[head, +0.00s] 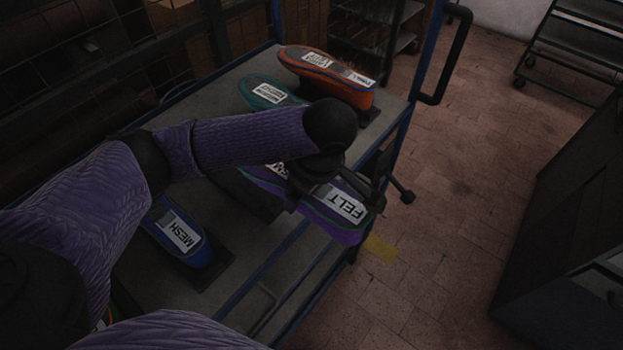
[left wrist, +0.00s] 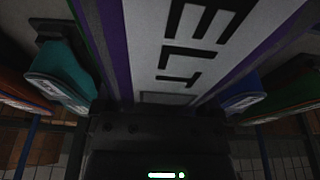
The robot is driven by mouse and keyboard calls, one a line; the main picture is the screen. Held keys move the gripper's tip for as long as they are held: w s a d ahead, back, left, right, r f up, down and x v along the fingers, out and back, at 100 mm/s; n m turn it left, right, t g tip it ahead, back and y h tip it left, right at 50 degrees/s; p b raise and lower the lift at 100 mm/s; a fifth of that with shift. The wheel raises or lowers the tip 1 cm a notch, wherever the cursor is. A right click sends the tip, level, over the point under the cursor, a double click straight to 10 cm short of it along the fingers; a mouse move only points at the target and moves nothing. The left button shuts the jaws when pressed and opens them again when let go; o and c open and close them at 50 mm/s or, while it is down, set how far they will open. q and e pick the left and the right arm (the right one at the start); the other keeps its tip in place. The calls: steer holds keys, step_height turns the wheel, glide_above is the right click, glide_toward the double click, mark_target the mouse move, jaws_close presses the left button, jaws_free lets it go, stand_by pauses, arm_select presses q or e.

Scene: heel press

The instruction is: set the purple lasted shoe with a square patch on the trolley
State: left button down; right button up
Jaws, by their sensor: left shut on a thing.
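A purple shoe (head: 338,222) with a green line and white labels, one reading FELT, is in my left gripper (head: 322,183), at the trolley's right edge in the head view. My left gripper is shut on it, and the gripper and forearm hide part of it. In the left wrist view the purple shoe (left wrist: 118,50) fills the top middle, with the letters ELT large. A small dark-outlined rectangle shows below the letters; I cannot tell whether it is the patch. The trolley (head: 225,88) has a grey deck and blue frame. My right gripper is not in view.
An orange shoe (head: 327,80) and a teal shoe (head: 268,92) stand at the deck's far end. A blue shoe (head: 181,237) labelled MESH stands near the front. A blue post with a dark handle (head: 455,55) rises at the far right corner. Open tiled floor lies to the right.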

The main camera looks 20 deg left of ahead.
arm_select(q)
steer(key=w+a, duration=0.1)
steer(key=a, duration=0.2)
steer(key=a+b, duration=0.1)
steer(key=a, duration=0.2)
steer(key=w+a+f+b, duration=0.1)
steer(key=a, duration=0.2)
steer(key=shift+w+a, duration=0.35)
steer(key=a+b, duration=0.1)
steer(key=a, duration=0.1)
steer(key=w+a+f+b, duration=0.1)
steer(key=a+b, duration=0.1)
steer(key=a, duration=0.1)
steer(key=w+a+b, duration=0.1)
steer(key=a, duration=0.2)
steer(key=shift+w+a+f, duration=0.15)
steer(key=shift+w+a, duration=0.05)
steer(key=shift+d+b+x, duration=0.25)
steer(key=shift+b+x, duration=0.85)
steer(key=shift+x, duration=0.05)
steer(key=shift+s+f+b, duration=0.1)
steer(key=shift+f+b, duration=0.2)
steer(key=shift+f, duration=0.35)
jaws_free()
steer(key=p+v, duration=0.1)
steer(key=v, duration=0.9)
steer(key=shift+p, duration=0.4)
